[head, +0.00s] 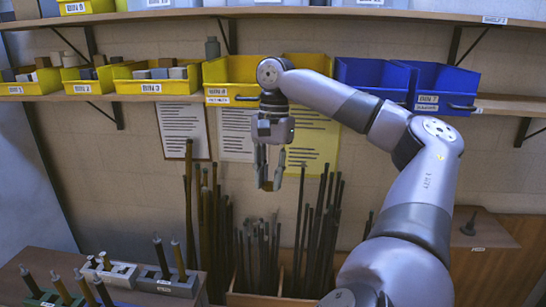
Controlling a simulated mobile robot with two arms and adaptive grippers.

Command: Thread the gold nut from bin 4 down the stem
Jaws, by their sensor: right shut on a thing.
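My right gripper (268,187) hangs in the middle of the head view, fingers pointing down, below the front of the yellow bin 4 (230,72). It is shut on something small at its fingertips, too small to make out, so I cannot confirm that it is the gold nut. The inside of bin 4 is hidden. Several upright stems (162,257) stand in grey and white holder blocks (172,284) on the table at lower left, well away from the gripper. I cannot tell which stem is the task's one. My left gripper is out of view.
More yellow bins (83,80) line the shelf at left, and blue bins (445,84) stand at right. Dark rods (312,235) rise from a wooden box behind the gripper. A small dark part (470,224) stands on the right table (500,262).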

